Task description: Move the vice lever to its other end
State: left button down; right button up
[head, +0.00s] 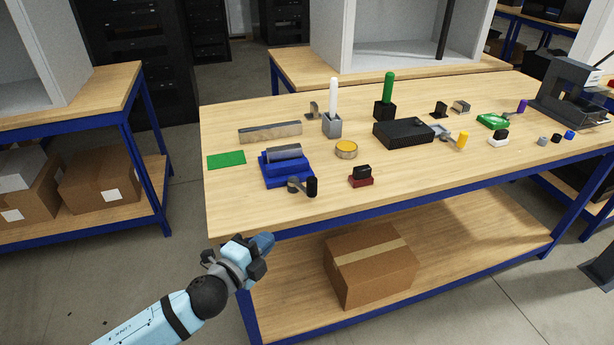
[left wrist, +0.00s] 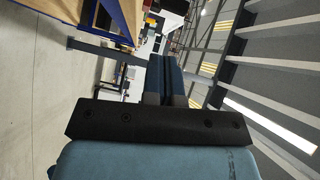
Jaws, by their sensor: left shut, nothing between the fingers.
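The blue vice (head: 285,172) stands near the front left of the wooden workbench, with a grey metal cylinder (head: 285,153) lying across its top. Its lever (head: 301,187) is at the vice's front, a grey arm with an upright black handle at its right end. My left gripper (head: 265,242) is in front of and below the bench's front edge, apart from the vice and lever. Its fingers are together and empty; they also show in the left wrist view (left wrist: 166,80). The vice does not clearly show in the left wrist view. My right gripper is not in view.
Near the vice are a green mat (head: 226,160), a metal bar (head: 270,132), a round yellow-topped tin (head: 346,149) and a dark red block (head: 361,177). A black box (head: 403,132) lies farther right. A cardboard box (head: 369,265) sits on the lower shelf.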

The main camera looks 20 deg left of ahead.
pick_arm(q)
notch_tip(320, 180, up, 2)
jog(key=w+m, duration=0.1)
jog(key=p, duration=0.2)
send_near(309, 188)
jog(key=shift+m, duration=0.4)
jog(key=x, duration=0.7)
jog(key=shift+w+f, duration=0.1)
jog(key=shift+w, duration=0.2)
jog(key=shift+b, duration=0.35)
